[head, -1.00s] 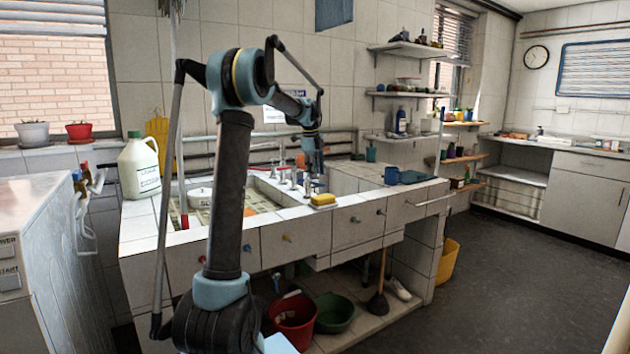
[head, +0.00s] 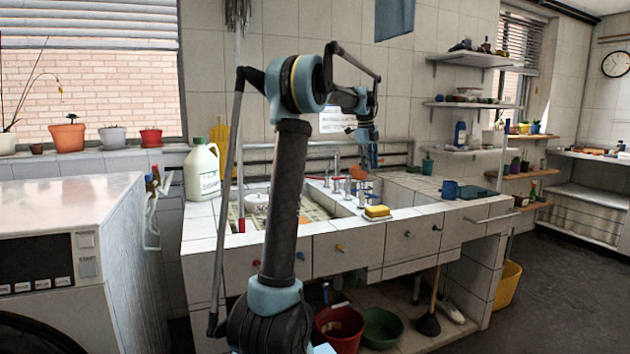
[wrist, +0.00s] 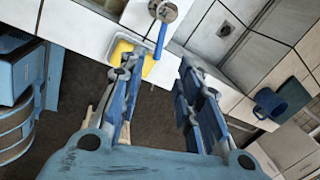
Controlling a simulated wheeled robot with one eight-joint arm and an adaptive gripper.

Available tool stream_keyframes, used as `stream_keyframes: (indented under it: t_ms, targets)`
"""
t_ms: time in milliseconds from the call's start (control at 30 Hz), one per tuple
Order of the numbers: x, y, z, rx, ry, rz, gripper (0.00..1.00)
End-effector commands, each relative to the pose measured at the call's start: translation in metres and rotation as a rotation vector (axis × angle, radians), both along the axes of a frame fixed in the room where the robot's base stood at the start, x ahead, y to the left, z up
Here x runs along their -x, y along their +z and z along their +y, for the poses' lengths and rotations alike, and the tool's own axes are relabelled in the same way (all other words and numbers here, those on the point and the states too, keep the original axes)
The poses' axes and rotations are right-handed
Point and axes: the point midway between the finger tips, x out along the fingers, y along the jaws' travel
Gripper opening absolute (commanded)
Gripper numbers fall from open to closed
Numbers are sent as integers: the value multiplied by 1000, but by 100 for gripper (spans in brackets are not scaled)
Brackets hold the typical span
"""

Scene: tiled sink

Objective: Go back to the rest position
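My arm rises in front of the sink counter (head: 400,222) in the head view. My gripper (head: 368,160) hangs from its end above the counter, near the taps and the yellow sponge (head: 377,211). In the wrist view my gripper (wrist: 158,88) has its two blue fingers apart with bare dark floor showing between them. It holds nothing that I can see. The sponge (wrist: 122,48) lies beyond the left finger, partly hidden by it. At this size the fingertips are hard to make out in the head view.
A blue mug (head: 450,189) stands on the counter to the right. A white jug (head: 202,170) stands at the left end. A washing machine (head: 75,235) is at the left. Red (head: 339,328) and green (head: 382,328) tubs sit below.

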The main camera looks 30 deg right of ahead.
Motion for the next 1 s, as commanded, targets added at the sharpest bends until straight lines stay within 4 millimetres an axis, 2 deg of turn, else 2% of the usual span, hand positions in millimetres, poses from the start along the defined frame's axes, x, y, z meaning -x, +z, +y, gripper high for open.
stream_keyframes:
  t_ms: [200, 267, 333, 533, 667, 867, 1000]
  targets:
    - [-1, 0, 5, 0, 15, 1, 32]
    - [-2, 1, 15, 1, 47, 5, 32]
    - [-6, 2, 35, 1, 112, 11, 32]
    - [-11, 1, 121, 12, 407, 42, 32]
    - [-7, -4, 179, 20, 614, 63, 32]
    - [10, -17, 263, 38, 931, 93, 32]
    - [29, -32, 318, 54, 1151, 114, 32]
